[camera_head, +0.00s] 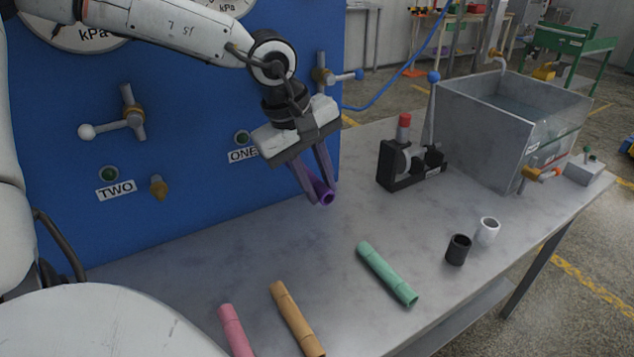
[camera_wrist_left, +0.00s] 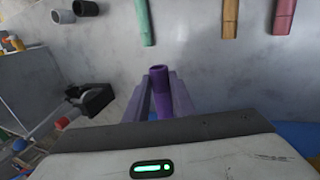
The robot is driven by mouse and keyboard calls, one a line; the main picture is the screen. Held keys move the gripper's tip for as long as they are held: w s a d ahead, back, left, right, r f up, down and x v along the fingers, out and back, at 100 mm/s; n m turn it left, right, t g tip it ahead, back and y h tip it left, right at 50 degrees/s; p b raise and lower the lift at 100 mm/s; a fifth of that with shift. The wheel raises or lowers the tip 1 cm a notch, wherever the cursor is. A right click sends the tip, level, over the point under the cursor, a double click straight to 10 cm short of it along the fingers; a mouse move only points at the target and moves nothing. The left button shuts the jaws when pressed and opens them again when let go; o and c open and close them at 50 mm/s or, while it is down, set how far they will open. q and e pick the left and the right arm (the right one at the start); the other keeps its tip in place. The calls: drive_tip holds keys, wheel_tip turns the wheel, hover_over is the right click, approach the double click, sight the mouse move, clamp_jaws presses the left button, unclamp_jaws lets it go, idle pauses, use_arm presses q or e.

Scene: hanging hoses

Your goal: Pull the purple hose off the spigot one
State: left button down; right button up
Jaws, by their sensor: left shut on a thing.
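The purple hose (camera_head: 326,196) is between the fingers of my left gripper (camera_head: 318,190), in front of the blue panel. My left gripper is shut on it. In the left wrist view the hose (camera_wrist_left: 159,88) runs between the two fingers, its open end pointing away from the palm. The ONE label (camera_head: 242,154) is on the panel just left of the gripper. Spigot one itself is hidden behind my gripper, so I cannot tell whether the hose is still on it. My right gripper is not in view.
Green (camera_head: 386,273), orange (camera_head: 297,318) and pink (camera_head: 235,330) hoses lie on the grey bench. A black cup (camera_head: 458,249), white cup (camera_head: 488,231), black clamp device (camera_head: 405,165) and metal tank (camera_head: 471,122) stand to the right. The brass spigot (camera_head: 158,188) by TWO is bare.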

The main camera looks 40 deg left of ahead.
use_arm(q)
drive_tip(key=shift+s+d+b, duration=0.2)
drive_tip(key=shift+d+b, duration=0.15)
drive_tip(key=shift+d, duration=0.25)
drive_tip(key=shift+s+d+b, duration=0.15)
drive_tip(key=shift+d+b, duration=0.2)
drive_tip(key=shift+d, duration=0.25)
drive_tip(key=shift+r, duration=0.1)
wheel_tip(320, 180, up, 8)
drive_tip(key=p, duration=0.5)
idle(0.5)
